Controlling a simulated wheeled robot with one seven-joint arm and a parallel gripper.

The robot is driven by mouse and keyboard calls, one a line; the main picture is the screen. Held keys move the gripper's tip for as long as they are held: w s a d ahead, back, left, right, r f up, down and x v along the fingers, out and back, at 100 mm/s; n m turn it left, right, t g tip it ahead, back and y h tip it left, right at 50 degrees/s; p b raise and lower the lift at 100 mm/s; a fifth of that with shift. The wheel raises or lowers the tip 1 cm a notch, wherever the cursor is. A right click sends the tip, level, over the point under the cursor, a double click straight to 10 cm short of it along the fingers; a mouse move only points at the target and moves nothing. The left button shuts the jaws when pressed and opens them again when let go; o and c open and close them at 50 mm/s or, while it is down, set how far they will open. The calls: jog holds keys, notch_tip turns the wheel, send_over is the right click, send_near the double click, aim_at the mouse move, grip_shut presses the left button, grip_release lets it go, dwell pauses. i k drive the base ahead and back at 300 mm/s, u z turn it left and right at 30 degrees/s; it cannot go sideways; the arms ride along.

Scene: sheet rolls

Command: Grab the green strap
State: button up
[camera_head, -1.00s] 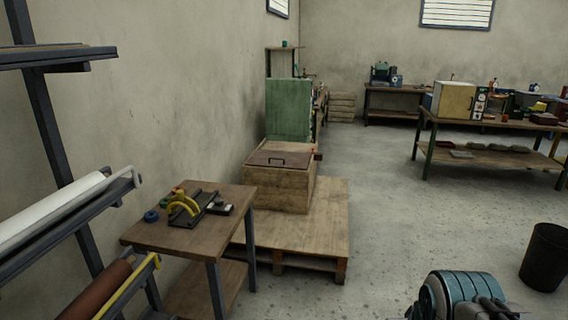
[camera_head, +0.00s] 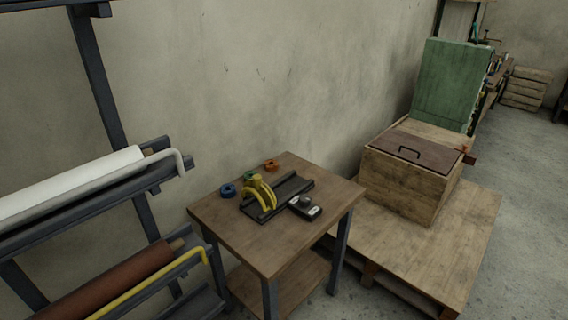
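A small green rolled item (camera_head: 249,178), likely the green strap, lies on the small wooden table (camera_head: 222,215). It sits between a blue rolled item (camera_head: 227,190) and an orange-red one (camera_head: 271,165), near the back left part of the tabletop. The yellow curved part of a black tool (camera_head: 262,192) stands just in front and partly hides it. My gripper is not in view.
A rack holds a white roll (camera_head: 75,181) and a brown roll (camera_head: 110,284) left of the table, with bent bar ends facing it. A wooden box (camera_head: 408,188) stands on a pallet (camera_head: 470,238) at the right. Grey floor shows at the far right.

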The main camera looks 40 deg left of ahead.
aim_at(248, 175)
jog(key=u, duration=0.25)
jog(key=i, duration=1.55)
jog(key=u, duration=1.35)
jog(key=i, duration=0.85)
jog(key=u, duration=1.2)
jog(key=i, duration=0.35)
jog(key=u, duration=0.2)
